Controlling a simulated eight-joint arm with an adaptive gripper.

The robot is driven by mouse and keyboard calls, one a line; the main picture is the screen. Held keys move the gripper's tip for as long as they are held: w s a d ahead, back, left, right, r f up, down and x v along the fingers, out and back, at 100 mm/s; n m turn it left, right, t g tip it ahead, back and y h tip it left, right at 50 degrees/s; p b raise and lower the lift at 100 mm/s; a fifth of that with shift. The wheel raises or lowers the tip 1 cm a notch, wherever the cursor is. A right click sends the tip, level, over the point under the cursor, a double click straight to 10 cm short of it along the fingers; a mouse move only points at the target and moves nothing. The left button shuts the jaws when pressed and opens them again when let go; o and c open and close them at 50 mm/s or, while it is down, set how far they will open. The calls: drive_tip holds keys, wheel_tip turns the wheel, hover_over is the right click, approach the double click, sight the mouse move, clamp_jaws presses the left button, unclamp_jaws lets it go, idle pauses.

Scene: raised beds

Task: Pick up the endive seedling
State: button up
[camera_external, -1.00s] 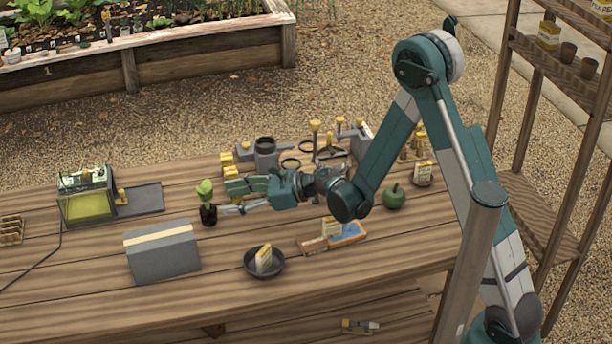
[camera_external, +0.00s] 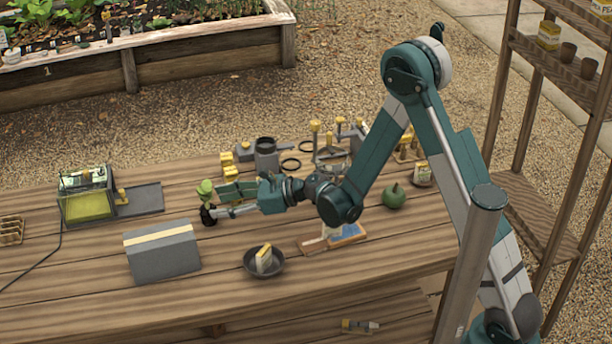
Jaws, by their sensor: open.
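A small green seedling in a dark pot (camera_external: 207,201) stands upright on the wooden table, left of the middle; I take it to be the endive seedling. My gripper (camera_external: 219,207) is low over the table and points left. Its fingers are open and reach the seedling's right side. One pale finger crosses in front of or beside the dark pot; I cannot tell whether it touches. The lower part of the pot is partly hidden by the finger.
A grey box (camera_external: 162,252) stands just in front and left of the seedling. A dark bowl (camera_external: 264,263) holding a packet lies in front. Yellow blocks (camera_external: 227,164) and a grey cup (camera_external: 265,152) are behind. A green round object (camera_external: 394,195) is at right.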

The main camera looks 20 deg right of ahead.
sight(208, 209)
idle(0.3)
drive_tip(key=shift+b+x, duration=0.65)
drive_tip(key=shift+x, duration=1.95)
drive_tip(key=c, duration=0.8)
